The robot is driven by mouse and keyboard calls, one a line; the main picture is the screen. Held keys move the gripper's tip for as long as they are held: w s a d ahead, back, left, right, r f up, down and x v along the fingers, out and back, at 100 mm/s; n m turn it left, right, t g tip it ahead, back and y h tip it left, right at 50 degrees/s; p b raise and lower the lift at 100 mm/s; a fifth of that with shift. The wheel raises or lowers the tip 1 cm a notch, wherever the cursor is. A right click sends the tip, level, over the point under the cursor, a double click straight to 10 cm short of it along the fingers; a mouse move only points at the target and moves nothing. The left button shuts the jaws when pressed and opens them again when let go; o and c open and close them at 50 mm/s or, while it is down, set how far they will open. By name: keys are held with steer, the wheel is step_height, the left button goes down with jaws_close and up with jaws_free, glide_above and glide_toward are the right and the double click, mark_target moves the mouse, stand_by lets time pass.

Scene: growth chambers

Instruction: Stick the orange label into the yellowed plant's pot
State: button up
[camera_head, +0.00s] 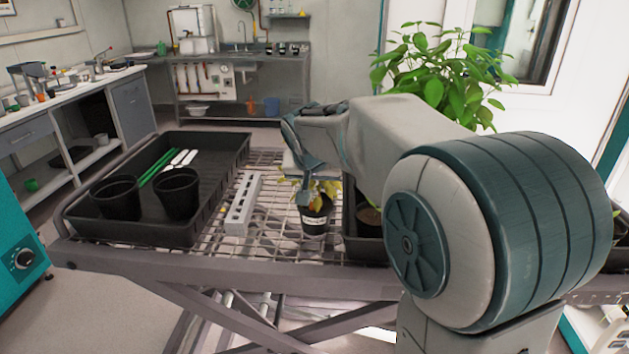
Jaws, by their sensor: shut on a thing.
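The yellowed plant (328,188) has yellow-green leaves and stands in a small black pot (316,224) with a white written tag on its front, on the wire bench top. My gripper (303,193) points down directly over this pot, at its left side, and covers part of the leaves. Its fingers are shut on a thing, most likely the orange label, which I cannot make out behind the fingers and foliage. I cannot tell whether it touches the soil.
A grey slotted rack (240,205) lies just left of the pot. A black tray (215,225) at left holds two empty black pots (178,193), green sticks (158,166) and white labels (180,160). Another black tray with a pot stands close at right, partly behind my arm.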

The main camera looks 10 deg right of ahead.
steer(key=shift+f+b, duration=1.2)
steer(key=shift+b, duration=0.1)
stand_by(0.4)
steer(key=o, duration=0.9)
steer(key=shift+o, duration=0.2)
steer(key=shift+r, duration=0.1)
steer(key=p+v, duration=0.3)
steer(key=v, duration=1.8)
steer(key=shift+s+r, duration=0.2)
steer(key=shift+r, duration=0.1)
steer(key=shift+f, duration=0.15)
